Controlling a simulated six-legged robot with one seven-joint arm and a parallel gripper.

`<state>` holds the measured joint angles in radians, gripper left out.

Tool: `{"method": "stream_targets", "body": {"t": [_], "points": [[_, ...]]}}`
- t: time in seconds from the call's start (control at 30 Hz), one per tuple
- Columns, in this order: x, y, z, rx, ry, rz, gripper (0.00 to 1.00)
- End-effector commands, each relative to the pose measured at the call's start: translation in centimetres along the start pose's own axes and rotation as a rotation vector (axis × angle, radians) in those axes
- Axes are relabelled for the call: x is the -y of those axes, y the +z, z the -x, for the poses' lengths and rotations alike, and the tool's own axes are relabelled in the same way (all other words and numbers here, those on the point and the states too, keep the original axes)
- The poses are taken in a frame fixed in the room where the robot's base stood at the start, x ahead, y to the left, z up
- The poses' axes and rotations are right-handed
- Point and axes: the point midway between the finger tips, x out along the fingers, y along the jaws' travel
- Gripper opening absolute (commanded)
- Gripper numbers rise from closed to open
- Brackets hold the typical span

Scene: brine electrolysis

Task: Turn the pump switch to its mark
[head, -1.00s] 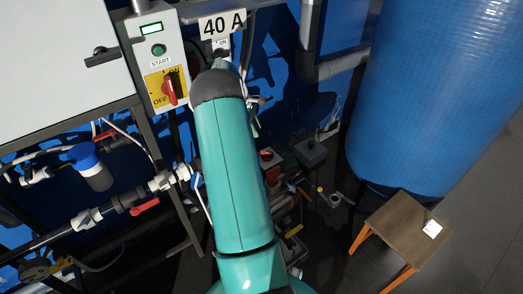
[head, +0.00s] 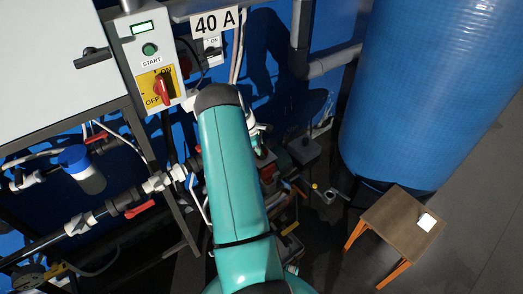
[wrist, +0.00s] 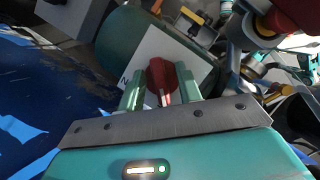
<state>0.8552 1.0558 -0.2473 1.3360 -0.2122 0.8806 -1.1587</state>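In the wrist view, a dark red switch knob (wrist: 160,76) with a pale pointer mark stands on a white square plate (wrist: 190,66). A letter N shows at the plate's left side, and the rest of the lettering is hidden. The plate sits against a dark green rounded body (wrist: 122,42). My gripper (wrist: 158,88) has its two green fingers apart, one on each side of the knob's near part. I cannot tell whether either finger touches it. In the head view my arm hides this knob and most of the gripper.
A yellow ON/OFF plate with a red rotary switch (head: 161,88) is on the grey control box. Another small switch box (head: 212,50) is under the 40 A sign (head: 215,21). A blue tank (head: 430,90) and stool (head: 402,223) stand right.

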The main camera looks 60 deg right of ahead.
Motion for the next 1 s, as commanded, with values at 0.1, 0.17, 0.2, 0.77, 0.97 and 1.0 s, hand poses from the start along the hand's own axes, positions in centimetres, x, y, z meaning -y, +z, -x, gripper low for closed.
{"method": "stream_targets", "body": {"t": [0.1, 0.17, 0.2, 0.77, 0.97, 1.0], "points": [[-0.06, -0.09, -0.26, 0.000, 0.000, 0.000, 0.35], [-0.07, -0.11, -0.25, 0.000, 0.001, 0.000, 0.35], [-0.07, -0.10, -0.24, 0.000, 0.000, 0.000, 0.35], [-0.06, -0.11, -0.20, 0.000, -0.005, -0.012, 0.00], [-0.06, -0.13, -0.22, 0.001, -0.029, -0.069, 0.00], [-0.08, -0.14, -0.20, 0.000, -0.037, -0.089, 0.00]]}}
